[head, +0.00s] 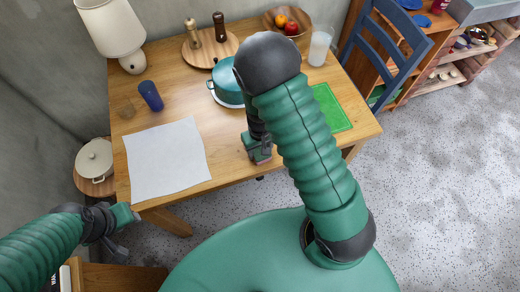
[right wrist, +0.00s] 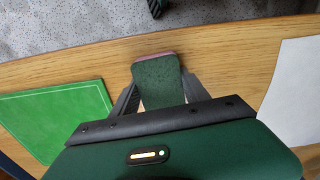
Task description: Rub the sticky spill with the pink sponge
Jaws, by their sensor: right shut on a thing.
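In the head view my right gripper (head: 260,153) is low over the table's near edge; whether the sponge touches the wood is unclear. A faint amber patch (head: 125,110), perhaps the sticky spill, lies left of the blue cup. My left gripper (head: 122,222) is off the table's near left corner, and its fingers are too unclear to read.
The wooden table (head: 185,90) bears a white sheet (head: 165,160), a blue cup (head: 151,96), a teal pot (head: 226,83), a green mat (head: 329,108), a lamp (head: 112,28), a glass (head: 320,46) and a fruit bowl (head: 270,24). A blue chair (head: 390,45) stands at right.

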